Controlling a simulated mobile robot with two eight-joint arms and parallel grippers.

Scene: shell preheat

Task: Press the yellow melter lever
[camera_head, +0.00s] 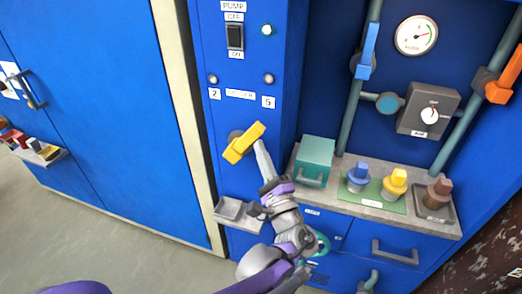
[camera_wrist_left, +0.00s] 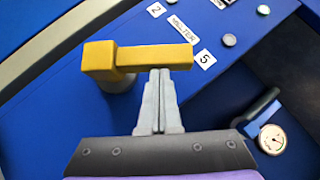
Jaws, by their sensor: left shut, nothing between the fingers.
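The yellow melter lever (camera_head: 244,143) is mounted on the blue front panel, below the "2" and "5" labels. In the head view it is tilted, its right end higher. My left gripper (camera_head: 260,146) is shut and empty, its fingertips at the lever's right part. In the left wrist view the lever (camera_wrist_left: 150,57) lies across the picture, and the closed fingertips (camera_wrist_left: 160,72) meet its lower edge near the right end; whether they touch cannot be told for sure. My right gripper is not in view.
The pump switch (camera_head: 235,36) is above the lever. A small grey tray (camera_head: 226,218) juts out below it. To the right, a counter holds a teal box (camera_head: 315,160) and blue, yellow and brown-topped pieces. Pipes, a gauge (camera_head: 416,36) and an orange handle (camera_head: 503,80) are behind.

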